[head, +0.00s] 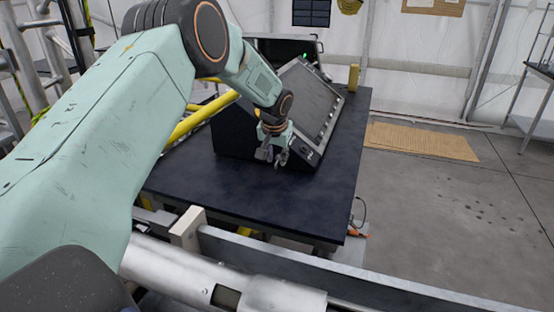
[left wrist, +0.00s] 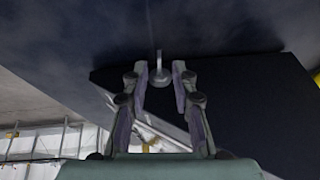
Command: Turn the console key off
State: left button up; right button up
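The console (head: 310,105) is a dark box with a sloped screen face, standing on a black table. My left gripper (head: 272,157) is at its lower front corner, fingers pointing down. In the left wrist view my left gripper (left wrist: 160,75) is open, with a clear gap between the fingers. A small grey metal piece with a rounded end, which looks like the key (left wrist: 159,73), shows between the fingertips, seemingly untouched. The console's dark side (left wrist: 240,95) fills the right of that view. The key cannot be made out in the head view. My right gripper is not in view.
The black table (head: 330,200) is bare in front of the console. A yellow cylinder (head: 353,77) stands at its back right. Yellow tubing (head: 195,122) passes left of the console. A metal rail (head: 290,255) runs along the near side. A tan mat (head: 420,142) lies on the floor.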

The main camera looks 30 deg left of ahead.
pick_arm(q)
jog(key=shift+x, duration=0.8)
grip_shut()
